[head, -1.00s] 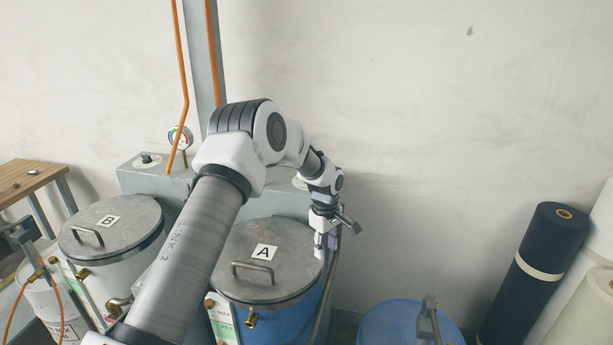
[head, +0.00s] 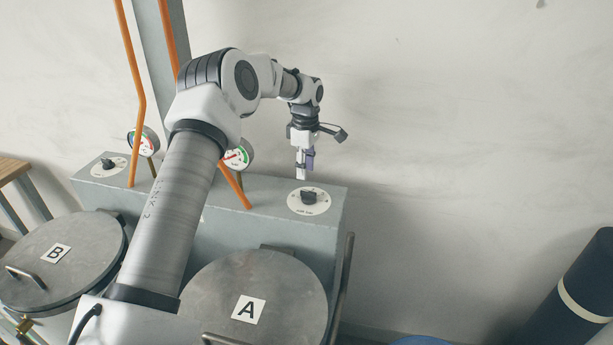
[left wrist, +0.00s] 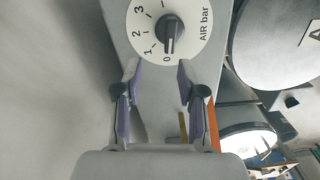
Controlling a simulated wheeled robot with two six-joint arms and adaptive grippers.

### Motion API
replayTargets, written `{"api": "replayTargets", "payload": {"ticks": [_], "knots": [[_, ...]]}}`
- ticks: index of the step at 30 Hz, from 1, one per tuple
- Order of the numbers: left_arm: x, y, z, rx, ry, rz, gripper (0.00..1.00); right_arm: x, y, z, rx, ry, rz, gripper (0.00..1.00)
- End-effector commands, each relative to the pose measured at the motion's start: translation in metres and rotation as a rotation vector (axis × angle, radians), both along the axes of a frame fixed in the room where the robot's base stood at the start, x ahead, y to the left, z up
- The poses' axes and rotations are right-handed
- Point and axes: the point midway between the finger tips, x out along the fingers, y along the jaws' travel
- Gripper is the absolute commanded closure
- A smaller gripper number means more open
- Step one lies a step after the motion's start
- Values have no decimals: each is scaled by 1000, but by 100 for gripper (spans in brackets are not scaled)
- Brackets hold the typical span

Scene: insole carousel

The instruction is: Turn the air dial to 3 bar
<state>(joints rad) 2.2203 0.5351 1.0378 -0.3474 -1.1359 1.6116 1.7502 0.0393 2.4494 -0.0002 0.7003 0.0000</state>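The air dial (head: 308,198) is a black knob on a round white scale plate, on top of the grey cabinet. In the left wrist view the dial knob (left wrist: 169,30) points its light mark at 0, and the scale reads 0, 1, 2, 3 with "AIR bar". My left gripper (head: 304,172) hangs just above the dial in the head view. In the left wrist view its two fingers (left wrist: 157,72) are apart with nothing between them, and the knob lies just beyond their tips. They do not touch it. My right gripper is not in view.
The grey cabinet (head: 262,222) carries a second dial (head: 108,164) at the left and two pressure gauges, one (head: 238,156) partly behind my arm. Lidded tanks A (head: 290,285) and B (head: 95,240) stand in front. Orange pipes rise at the left.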

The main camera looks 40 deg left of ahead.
Motion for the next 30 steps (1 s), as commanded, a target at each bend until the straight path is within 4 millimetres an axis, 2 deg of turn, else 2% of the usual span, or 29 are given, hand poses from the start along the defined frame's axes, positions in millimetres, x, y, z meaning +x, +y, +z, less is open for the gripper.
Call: {"api": "replayTargets", "payload": {"ticks": [6, 12, 20, 21, 24, 30], "knots": [[-1, -1, -35, -1, 5, -1, 60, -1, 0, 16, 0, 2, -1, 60], [-1, -1, -66, 0, 2, -1, 60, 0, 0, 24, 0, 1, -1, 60], [-1, -1, -73, 0, -1, -1, 60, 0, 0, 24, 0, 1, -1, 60], [-1, -1, -73, 0, 0, -1, 68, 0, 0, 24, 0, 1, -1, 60], [-1, -1, -73, 0, 0, -1, 100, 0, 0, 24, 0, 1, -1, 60], [-2, -1, -73, -1, 2, -1, 100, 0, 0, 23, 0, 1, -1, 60]]}}
